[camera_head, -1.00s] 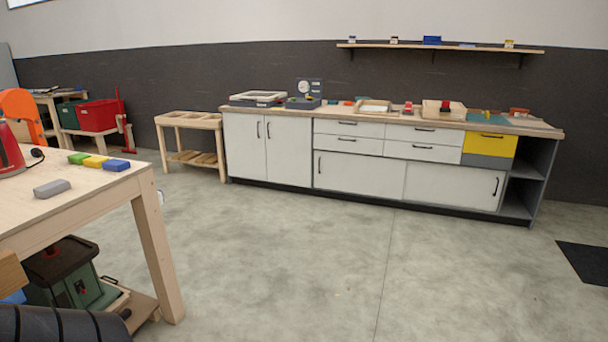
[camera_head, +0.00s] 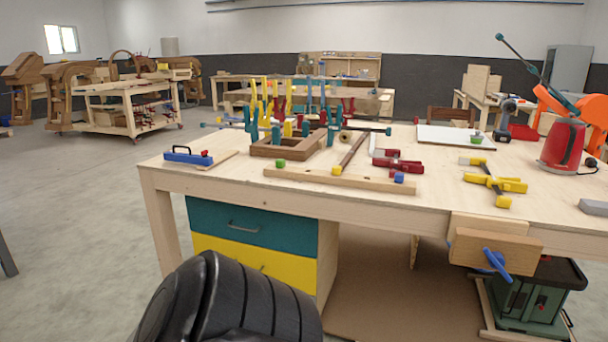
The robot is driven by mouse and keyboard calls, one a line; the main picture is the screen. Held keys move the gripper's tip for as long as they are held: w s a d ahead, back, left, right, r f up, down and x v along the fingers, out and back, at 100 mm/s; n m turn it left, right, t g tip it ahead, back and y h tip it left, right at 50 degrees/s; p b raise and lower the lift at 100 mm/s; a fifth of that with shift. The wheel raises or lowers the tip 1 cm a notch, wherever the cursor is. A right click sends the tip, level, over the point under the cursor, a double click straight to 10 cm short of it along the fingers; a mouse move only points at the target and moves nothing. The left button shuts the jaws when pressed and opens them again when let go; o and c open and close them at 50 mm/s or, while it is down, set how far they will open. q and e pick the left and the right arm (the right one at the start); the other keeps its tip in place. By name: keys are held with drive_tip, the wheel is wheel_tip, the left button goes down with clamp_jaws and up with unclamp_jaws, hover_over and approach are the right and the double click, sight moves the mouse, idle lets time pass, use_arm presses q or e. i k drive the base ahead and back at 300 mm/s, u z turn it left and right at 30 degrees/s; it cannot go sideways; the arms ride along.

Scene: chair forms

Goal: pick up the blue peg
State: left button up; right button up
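A small blue block (camera_head: 399,178), which may be the blue peg, sits at the right end of a long wooden bar (camera_head: 320,179) lying along the front of the workbench (camera_head: 235,187). A green block (camera_head: 280,163) sits near the bar's left end and a small yellow piece (camera_head: 337,170) near its middle. Whether the blue block is set into the bar or only rests on it, I cannot tell. Neither of my grippers is in view. A black ribbed part, probably of my own arm, covers the bottom left of the centre.
A wooden frame with several coloured clamps (camera_head: 290,145) stands behind the bar. Red clamps (camera_head: 398,162) lie close behind the blue block, and yellow clamps (camera_head: 495,183) lie to the right. A wooden vise (camera_head: 495,243) juts from the bench front. Open floor lies left.

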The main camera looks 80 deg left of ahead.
sight(399, 177)
drive_tip(key=u, duration=2.35)
drive_tip(key=i, duration=1.6)
